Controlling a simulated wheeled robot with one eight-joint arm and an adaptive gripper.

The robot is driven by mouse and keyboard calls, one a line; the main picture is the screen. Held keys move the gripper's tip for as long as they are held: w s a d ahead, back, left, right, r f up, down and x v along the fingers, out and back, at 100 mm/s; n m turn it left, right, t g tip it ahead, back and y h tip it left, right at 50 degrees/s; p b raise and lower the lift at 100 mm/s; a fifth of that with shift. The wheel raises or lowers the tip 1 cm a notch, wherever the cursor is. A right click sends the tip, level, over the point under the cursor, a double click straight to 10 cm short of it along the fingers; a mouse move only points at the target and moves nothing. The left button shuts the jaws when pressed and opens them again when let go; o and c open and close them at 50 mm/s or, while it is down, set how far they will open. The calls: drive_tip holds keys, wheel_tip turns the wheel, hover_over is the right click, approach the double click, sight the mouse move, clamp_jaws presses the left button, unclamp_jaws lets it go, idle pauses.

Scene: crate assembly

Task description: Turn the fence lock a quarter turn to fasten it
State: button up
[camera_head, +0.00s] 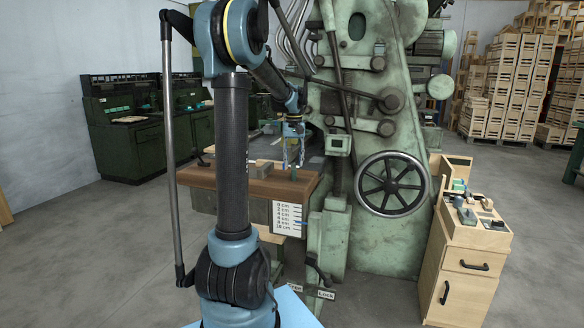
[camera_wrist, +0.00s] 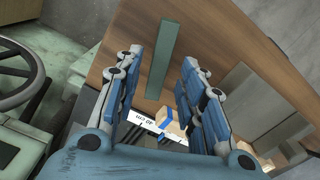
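A slim green bar (camera_wrist: 163,60) stands out against the brown wooden table top (camera_wrist: 215,30) in the wrist view. It looks like the fence lock's handle, but I cannot be sure. In the head view a small green piece (camera_head: 293,174) shows near the table's front edge, just below my gripper (camera_head: 293,165). My gripper points down and its fingers are apart. In the wrist view, the green bar lies between the fingertips of my gripper (camera_wrist: 161,64). No finger clearly touches it, and nothing is held.
A pale block (camera_head: 260,167) lies on the table left of my gripper. A centimetre scale card (camera_head: 287,217) hangs at the front. The green machine column (camera_head: 385,130) and handwheel (camera_head: 393,184) stand at the right. A lever (camera_head: 317,268) with a lock label is low down.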

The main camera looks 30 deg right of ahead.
drive_tip(key=shift+f, duration=1.4)
clamp_jaws()
drive_tip(key=shift+m, duration=2.1)
